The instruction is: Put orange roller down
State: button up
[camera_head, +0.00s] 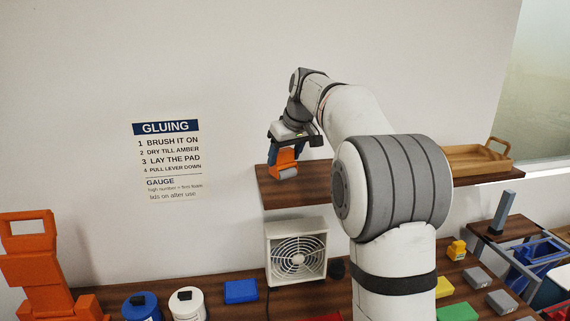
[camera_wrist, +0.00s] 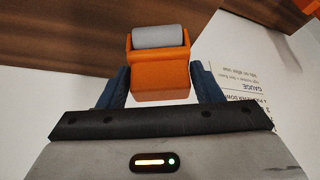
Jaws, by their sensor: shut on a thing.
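The orange roller (camera_wrist: 160,72) has an orange frame and a grey cylinder. My gripper (camera_wrist: 160,88) is shut on its orange body, with a dark blue finger on each side. In the head view the roller (camera_head: 285,161) hangs below my gripper (camera_head: 274,152), in front of the left part of a brown wooden wall shelf (camera_head: 325,183). I cannot tell whether the roller touches the shelf.
A wooden tray (camera_head: 470,158) sits on the shelf's right part. Below are a white fan (camera_head: 296,252), two lidded jars (camera_head: 187,304), a blue block (camera_head: 240,291) and an orange lever press (camera_head: 35,265) on the counter. My arm hides the shelf's middle.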

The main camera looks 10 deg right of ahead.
notch_tip(320, 180, down, 2)
jog(key=shift+f, duration=0.25)
jog(key=shift+s+f, duration=0.1)
